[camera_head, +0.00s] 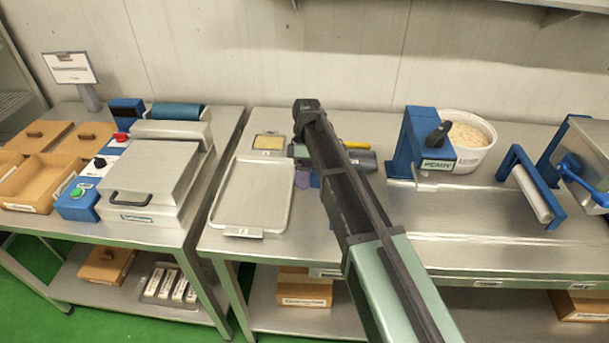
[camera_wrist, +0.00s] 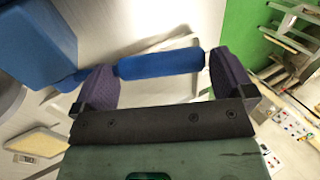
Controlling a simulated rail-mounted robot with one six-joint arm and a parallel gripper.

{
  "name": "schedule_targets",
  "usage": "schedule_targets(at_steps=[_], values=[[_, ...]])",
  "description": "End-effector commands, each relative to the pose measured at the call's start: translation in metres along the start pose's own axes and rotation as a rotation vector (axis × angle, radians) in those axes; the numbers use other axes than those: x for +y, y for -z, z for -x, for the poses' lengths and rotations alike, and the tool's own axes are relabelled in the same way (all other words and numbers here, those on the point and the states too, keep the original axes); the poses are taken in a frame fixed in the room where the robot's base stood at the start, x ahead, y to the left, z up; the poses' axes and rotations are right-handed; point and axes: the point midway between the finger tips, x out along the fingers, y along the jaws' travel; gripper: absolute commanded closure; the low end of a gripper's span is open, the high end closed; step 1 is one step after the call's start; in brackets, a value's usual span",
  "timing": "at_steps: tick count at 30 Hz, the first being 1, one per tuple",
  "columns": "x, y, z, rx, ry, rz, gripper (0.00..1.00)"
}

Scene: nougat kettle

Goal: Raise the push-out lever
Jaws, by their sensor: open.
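A blue cylindrical handle (camera_wrist: 160,64), which looks like the push-out lever, shows in the wrist view. It lies crosswise between the two purple fingertips of my gripper (camera_wrist: 164,80), its right end close to the right finger. Its left part runs behind the left finger towards a large blue block (camera_wrist: 35,40). I cannot tell whether the fingers touch it. My gripper is open. In the head view my arm hides most of this spot; only a purple finger (camera_head: 302,178) and a bit of blue beside it show.
A shallow metal tray (camera_head: 252,196) lies left of my gripper, with a small framed yellowish pad (camera_head: 268,143) behind it. A grey device with a yellow part (camera_head: 357,145) is partly hidden behind my arm. A blue stand (camera_head: 430,140) and white bucket (camera_head: 468,140) stand to the right.

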Motion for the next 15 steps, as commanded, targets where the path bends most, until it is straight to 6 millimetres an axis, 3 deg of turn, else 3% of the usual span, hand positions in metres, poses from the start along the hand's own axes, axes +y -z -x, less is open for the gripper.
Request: schedule_targets(at_steps=[1, 9, 15], values=[[-0.003, 0.0, 0.016, 0.0, 0.0, 0.0, 0.0], [-0.004, 0.001, 0.086, 0.0, 0.0, -0.001, 0.0], [-0.001, 0.0, 0.102, 0.0, 0.001, 0.0, 0.0]])
